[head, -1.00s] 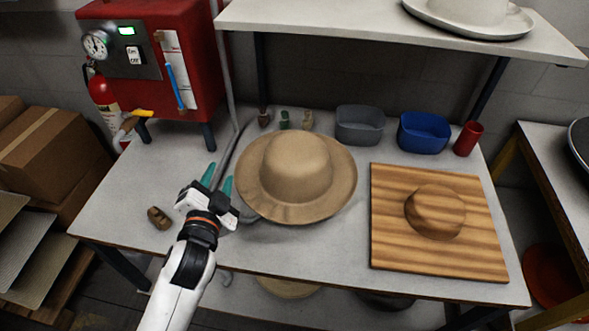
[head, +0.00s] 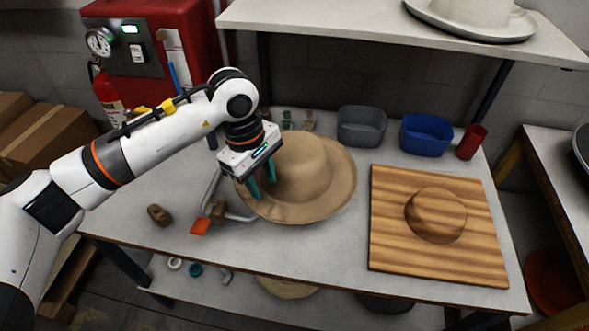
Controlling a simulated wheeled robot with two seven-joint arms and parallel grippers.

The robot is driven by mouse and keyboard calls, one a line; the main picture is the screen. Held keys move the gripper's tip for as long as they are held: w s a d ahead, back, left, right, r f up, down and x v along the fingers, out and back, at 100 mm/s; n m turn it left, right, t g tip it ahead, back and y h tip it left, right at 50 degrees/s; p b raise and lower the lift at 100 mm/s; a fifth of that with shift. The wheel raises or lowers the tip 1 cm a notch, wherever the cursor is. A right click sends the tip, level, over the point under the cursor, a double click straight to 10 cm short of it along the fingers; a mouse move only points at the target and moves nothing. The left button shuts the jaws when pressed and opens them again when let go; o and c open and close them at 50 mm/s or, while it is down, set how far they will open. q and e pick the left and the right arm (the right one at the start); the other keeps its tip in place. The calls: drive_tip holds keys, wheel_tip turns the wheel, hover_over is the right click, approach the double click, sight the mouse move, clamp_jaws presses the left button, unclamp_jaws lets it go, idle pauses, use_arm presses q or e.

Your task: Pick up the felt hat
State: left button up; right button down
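The tan felt hat (head: 318,168) sits crown up on the left half of the worktable, with its brim spread around it. My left gripper (head: 264,188) comes in from the upper left, with its two teal fingers pointing down at the left part of the brim. The fingers are apart with a gap between them, and they overlap the brim in the picture. I cannot tell whether they touch the felt. The gripper and wrist hide the hat's left edge. My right gripper is not in view.
A wooden board (head: 390,252) with a rounded wooden block (head: 436,214) lies to the right. Grey (head: 362,127) and blue (head: 426,135) bins and a red cup (head: 471,142) stand at the back. A bent metal tube (head: 212,190) and an orange-tipped tool (head: 201,226) lie left of the hat.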

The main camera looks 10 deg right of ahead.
use_arm(q)
drive_tip(key=w+a+y, duration=0.1)
drive_tip(key=a, duration=0.1)
drive_tip(key=p, duration=0.3)
hover_over(254, 209)
drive_tip(key=shift+t+y, duration=0.3)
drive_tip(key=f, duration=0.5)
drive_tip(key=shift+s+a+f, duration=0.1)
drive_tip(key=shift+s+f, duration=0.1)
drive_tip(key=shift+f, duration=0.1)
drive_tip(key=f+p, duration=0.1)
drive_tip(key=f, duration=0.1)
drive_tip(key=f+p, duration=0.1)
drive_tip(key=f, duration=0.1)
drive_tip(key=shift+w+f+p, duration=0.2)
drive_tip(key=shift+f+p, duration=0.1)
drive_tip(key=shift+f, duration=0.45)
drive_tip(key=shift+c, duration=0.4)
clamp_jaws()
